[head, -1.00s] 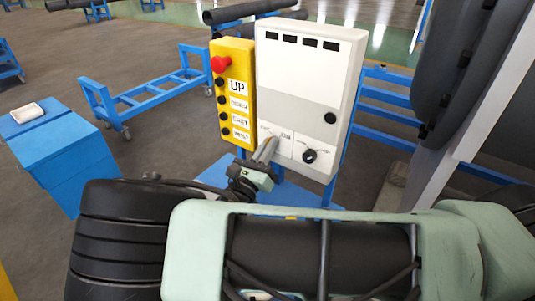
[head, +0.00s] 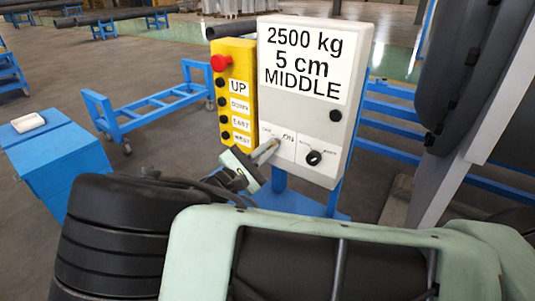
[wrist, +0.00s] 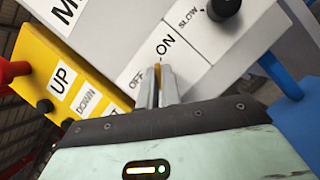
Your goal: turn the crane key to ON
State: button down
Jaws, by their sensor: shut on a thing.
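The control box (head: 330,120) stands upright and shows "2500 kg 5 cm MIDDLE" on its upper face. The crane key (wrist: 158,76) is on the box's lower left panel, a thin yellowish piece between my fingertips in the wrist view. The ON label (wrist: 166,44) is above and right of it, and the OFF label (wrist: 137,78) is to its left. My gripper (head: 270,150) is shut on the key, and its fingers also show in the wrist view (wrist: 158,88). The fingers hide most of the key. The key points roughly toward ON.
A yellow pendant (head: 237,95) with a red button (head: 220,62) and UP, DOWN and other buttons is fixed left of the box. A dark speed knob (head: 314,157) is right of the key. A blue cabinet (head: 60,165) and a blue trolley (head: 150,105) stand to the left.

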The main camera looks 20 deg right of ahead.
jog(key=shift+m+g, duration=0.4)
jog(key=shift+m, duration=0.4)
jog(key=c, duration=1.6)
grip_release()
jog(key=shift+a+b, duration=0.1)
jog(key=shift+b, duration=0.2)
jog(key=b+v, duration=0.5)
jog(key=v, duration=1.2)
jog(key=shift+a, duration=0.2)
